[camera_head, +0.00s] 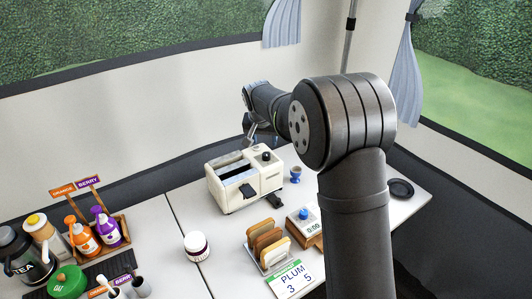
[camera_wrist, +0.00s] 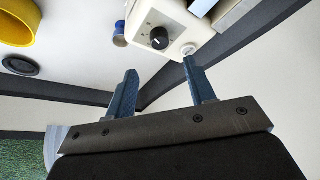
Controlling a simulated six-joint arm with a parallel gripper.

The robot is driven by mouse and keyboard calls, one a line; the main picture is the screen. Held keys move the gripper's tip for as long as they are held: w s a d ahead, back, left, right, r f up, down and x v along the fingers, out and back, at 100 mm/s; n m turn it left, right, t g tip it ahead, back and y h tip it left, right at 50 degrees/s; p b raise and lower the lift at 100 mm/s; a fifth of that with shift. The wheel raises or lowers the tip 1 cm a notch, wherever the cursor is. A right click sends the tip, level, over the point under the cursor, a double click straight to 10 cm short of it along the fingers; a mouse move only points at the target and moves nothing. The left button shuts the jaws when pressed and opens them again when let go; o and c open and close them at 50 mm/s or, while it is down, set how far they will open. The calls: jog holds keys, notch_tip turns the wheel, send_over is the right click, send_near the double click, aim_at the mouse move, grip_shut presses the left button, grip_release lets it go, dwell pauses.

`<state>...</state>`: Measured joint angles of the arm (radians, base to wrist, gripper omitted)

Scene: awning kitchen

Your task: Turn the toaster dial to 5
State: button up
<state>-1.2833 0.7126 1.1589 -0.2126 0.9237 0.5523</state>
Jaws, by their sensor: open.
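The cream toaster (camera_head: 217,194) stands near the back of the white table, with two slots and dark levers on its front. Its black round dial (camera_head: 266,156) sits on top at the right end. In the wrist view the dial (camera_wrist: 159,38) shows a small white mark, but I cannot read its setting. My gripper (camera_head: 262,138) is above and behind the dial end of the toaster. In the wrist view my gripper (camera_wrist: 160,74) has its two blue fingers spread and empty. The dial lies beyond the fingertips, apart from them.
A small blue cup (camera_head: 296,172) stands just right of the toaster. Bottles (camera_head: 82,237) stand left. The tent wall is close behind.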

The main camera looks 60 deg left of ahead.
aim_at(266, 154)
jog(key=x, duration=0.9)
jog(key=shift+f, duration=0.1)
jog(key=c, duration=1)
jog(key=shift+o, duration=0.2)
jog(key=shift+n+g, duration=0.3)
jog(key=shift+n, duration=0.2)
jog(key=o, duration=1)
jog(key=shift+c, duration=0.2)
jog(key=v, duration=1.7)
jog(key=shift+d, duration=0.2)
